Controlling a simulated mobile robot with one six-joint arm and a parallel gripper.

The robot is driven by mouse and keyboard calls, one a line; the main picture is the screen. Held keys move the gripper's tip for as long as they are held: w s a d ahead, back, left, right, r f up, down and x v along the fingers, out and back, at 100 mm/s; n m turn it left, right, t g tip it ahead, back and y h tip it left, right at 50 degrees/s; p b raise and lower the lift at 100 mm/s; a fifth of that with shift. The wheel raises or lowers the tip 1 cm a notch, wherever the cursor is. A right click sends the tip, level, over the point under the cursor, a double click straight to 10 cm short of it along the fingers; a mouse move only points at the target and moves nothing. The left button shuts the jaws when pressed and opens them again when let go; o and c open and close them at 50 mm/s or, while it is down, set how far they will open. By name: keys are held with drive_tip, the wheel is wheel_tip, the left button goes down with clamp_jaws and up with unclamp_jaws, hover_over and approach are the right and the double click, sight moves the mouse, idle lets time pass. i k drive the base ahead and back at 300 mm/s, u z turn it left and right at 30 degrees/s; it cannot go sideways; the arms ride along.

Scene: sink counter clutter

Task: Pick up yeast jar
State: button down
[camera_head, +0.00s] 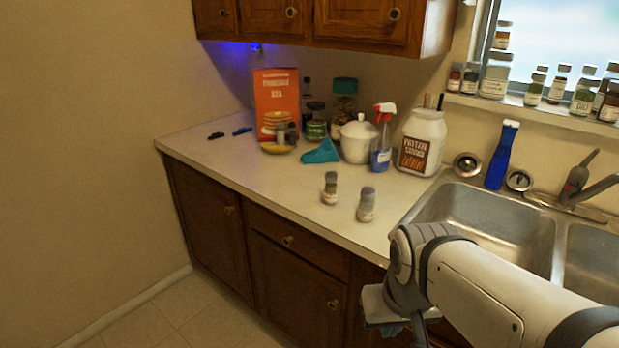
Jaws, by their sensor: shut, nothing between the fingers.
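No label that I can read says yeast, so I cannot tell which jar is the yeast jar. Two small jars with greyish tops stand on the open counter: the left small jar (330,188) and the right small jar (366,205), a short gap apart. Other jars stand at the back, such as the green-lidded jar (344,108) and the dark-lidded jar (316,122). My gripper (392,328) is low in front of the cabinets, below the counter edge and away from all jars. It is shut and empty, and partly hidden by my arm.
An orange box (277,100), white canister (358,139), spray bottle (382,140), pretzel jar (422,140) and teal cloth (321,152) line the back. The sink (490,225) is at right. Several spice jars stand on the sill (540,108). The left front counter (235,165) is clear.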

sight(331, 184)
drive_tip(key=k, duration=0.4)
drive_tip(key=u, duration=0.05)
drive_tip(key=i, duration=0.5)
drive_tip(key=u, duration=0.55)
drive_tip(key=k, duration=0.85)
drive_tip(key=u, duration=0.85)
drive_tip(key=k, duration=0.45)
drive_tip(key=u, duration=0.4)
drive_tip(key=i, duration=1.45)
drive_tip(key=z, duration=1.1)
drive_tip(key=i, duration=1.2)
drive_tip(key=z, duration=0.95)
